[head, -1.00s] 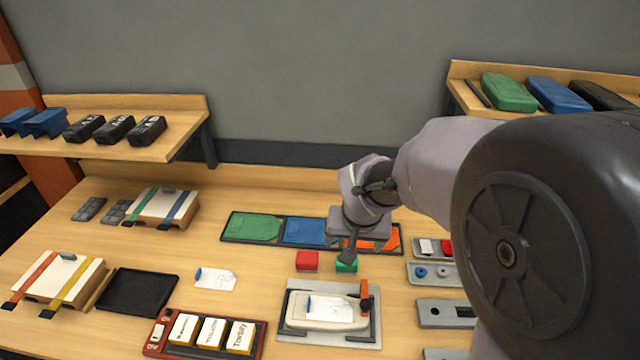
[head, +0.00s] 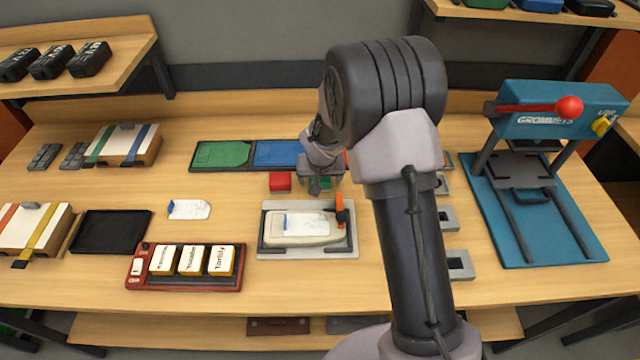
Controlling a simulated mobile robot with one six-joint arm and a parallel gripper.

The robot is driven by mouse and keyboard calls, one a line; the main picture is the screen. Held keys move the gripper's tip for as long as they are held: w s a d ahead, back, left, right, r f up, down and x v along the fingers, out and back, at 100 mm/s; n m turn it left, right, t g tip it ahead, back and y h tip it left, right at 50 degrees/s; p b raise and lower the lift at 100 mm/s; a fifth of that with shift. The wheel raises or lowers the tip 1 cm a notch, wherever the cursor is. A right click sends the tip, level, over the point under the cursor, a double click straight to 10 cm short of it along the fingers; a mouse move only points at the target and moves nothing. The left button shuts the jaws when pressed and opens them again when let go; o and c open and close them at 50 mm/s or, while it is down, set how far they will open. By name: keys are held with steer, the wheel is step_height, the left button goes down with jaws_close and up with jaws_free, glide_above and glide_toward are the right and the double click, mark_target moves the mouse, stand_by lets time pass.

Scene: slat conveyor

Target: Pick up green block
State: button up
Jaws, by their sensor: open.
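The green block (head: 326,184) sits on the wooden table, just right of a red block (head: 280,182). My gripper (head: 317,183) is open and points down right at the green block. A dark finger crosses in front of the block and hides part of it. I cannot tell whether the fingers touch it, and the far finger is hidden.
A grey fixture (head: 352,246) with an orange clamp stands just in front of the blocks. Green and blue trays (head: 195,163) lie behind. A teal grommet press (head: 590,240) stands at the right, and a red rack (head: 140,285) at the front left.

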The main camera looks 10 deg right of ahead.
steer(key=c, duration=1.4)
step_height(320, 180, up, 10)
steer(key=p, duration=0.3)
steer(key=shift+c, duration=0.2)
